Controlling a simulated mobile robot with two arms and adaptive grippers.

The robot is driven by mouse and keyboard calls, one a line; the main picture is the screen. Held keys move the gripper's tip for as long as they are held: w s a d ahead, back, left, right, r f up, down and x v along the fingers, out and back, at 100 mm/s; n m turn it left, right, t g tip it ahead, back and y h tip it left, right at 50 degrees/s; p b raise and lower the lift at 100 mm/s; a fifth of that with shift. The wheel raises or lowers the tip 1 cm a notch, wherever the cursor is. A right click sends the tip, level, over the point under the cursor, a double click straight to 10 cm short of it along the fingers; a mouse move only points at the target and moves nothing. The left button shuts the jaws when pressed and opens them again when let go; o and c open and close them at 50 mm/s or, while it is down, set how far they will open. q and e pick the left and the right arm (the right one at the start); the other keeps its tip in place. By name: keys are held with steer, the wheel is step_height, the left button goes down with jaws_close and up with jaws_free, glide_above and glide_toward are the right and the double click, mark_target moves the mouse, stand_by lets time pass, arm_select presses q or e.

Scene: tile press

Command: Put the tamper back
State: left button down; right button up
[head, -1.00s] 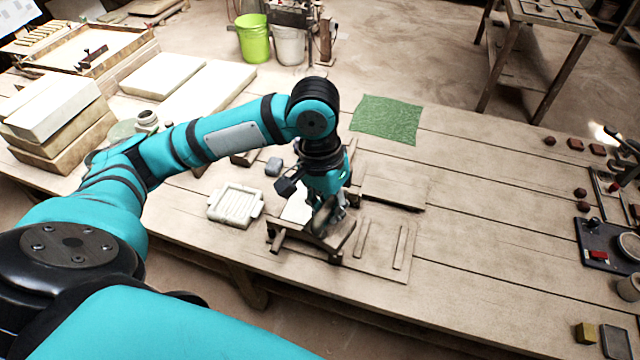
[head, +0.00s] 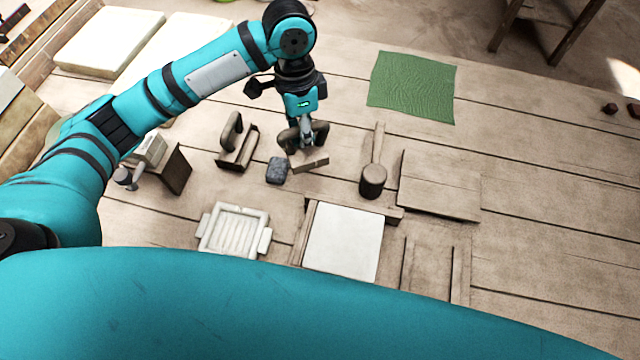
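My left gripper (head: 305,142) is at the upper middle of the head view, pointing down. It is shut on the tamper (head: 311,164), a wooden block with a dark, rounded handle. The gripper partly hides the handle. I cannot tell whether the block touches the table. The tamper is behind the press frame (head: 304,236), which holds a flat white slab (head: 344,241). My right gripper is not in view.
A grey stone (head: 277,170) and a wooden tool with an upright handle (head: 238,158) stand left of the tamper. A mallet (head: 373,180) is at its right. A pale ribbed tray (head: 234,232) lies in front.

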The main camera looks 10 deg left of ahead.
mark_target(324, 145)
arm_select(q)
steer(key=d+f+m, duration=0.1)
steer(key=m, duration=0.1)
steer(key=w+d+f+m+b, duration=0.1)
steer(key=f, duration=0.1)
steer(key=d+f+m+y+b, duration=0.1)
steer(key=m, duration=0.1)
steer(key=shift+w+d+f+m, duration=0.2)
steer(key=shift+w+d+m, duration=0.1)
steer(key=shift+w, duration=0.05)
steer(key=shift+m, duration=0.5)
steer(key=f, duration=1)
steer(key=shift+w, duration=0.25)
steer(key=shift+f, duration=0.2)
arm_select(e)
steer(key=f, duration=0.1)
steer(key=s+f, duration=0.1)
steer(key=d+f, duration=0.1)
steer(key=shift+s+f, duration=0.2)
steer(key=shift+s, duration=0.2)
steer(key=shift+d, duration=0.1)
arm_select(q)
steer(key=shift+f, duration=0.1)
